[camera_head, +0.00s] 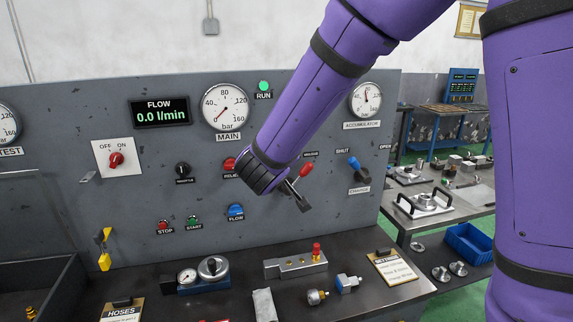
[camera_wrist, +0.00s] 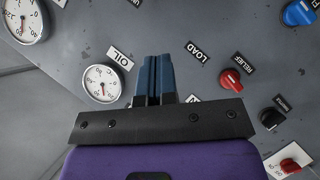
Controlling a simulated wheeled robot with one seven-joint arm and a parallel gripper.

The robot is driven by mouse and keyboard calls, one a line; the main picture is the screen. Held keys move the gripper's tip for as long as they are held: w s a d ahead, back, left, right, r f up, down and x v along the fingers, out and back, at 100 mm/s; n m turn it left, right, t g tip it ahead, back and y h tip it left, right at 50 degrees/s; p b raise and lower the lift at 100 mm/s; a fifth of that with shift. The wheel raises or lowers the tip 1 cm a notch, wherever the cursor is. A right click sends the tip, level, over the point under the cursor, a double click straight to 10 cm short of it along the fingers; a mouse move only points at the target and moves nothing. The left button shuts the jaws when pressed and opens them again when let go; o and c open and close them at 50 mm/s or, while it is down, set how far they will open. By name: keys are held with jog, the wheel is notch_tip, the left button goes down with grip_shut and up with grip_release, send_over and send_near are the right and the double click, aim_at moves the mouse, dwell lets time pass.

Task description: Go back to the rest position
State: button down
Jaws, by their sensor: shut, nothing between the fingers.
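My gripper (camera_head: 302,203) is at the end of my purple arm, in front of the lower middle of the grey panel (camera_head: 300,237). Its two dark blue fingers (camera_wrist: 152,78) are together in the wrist view, with nothing visible between them. The wrist view shows the LOAD label (camera_wrist: 197,51) and the OIL gauge (camera_wrist: 102,83) on either side of the fingers. The red RELIEF knob (camera_wrist: 231,80) is to their right.
The panel carries a MAIN gauge (camera_head: 226,107), a lit green RUN lamp (camera_head: 263,86), a FLOW display (camera_head: 160,112) reading 0.0 and a blue-handled valve (camera_head: 355,164). Below, the bench holds a metal block (camera_head: 296,265) and small fittings. A side table (camera_head: 450,211) stands right.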

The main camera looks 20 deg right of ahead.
jog(key=shift+s+a+r, duration=0.15)
jog(key=shift+s, duration=0.15)
jog(key=s+d+r+m+g+h, duration=0.1)
jog(key=s+d+r+m+g, duration=0.15)
jog(key=s+d, duration=0.5)
jog(key=s+d+r+m+g, duration=0.2)
jog(key=s+d+r+g, duration=0.2)
jog(key=s+d, duration=0.3)
jog(key=s+r+y, duration=0.2)
jog(key=s+y, duration=0.5)
jog(key=s, duration=0.8)
jog(key=shift+s+m, duration=0.2)
jog(key=shift+m, duration=0.15)
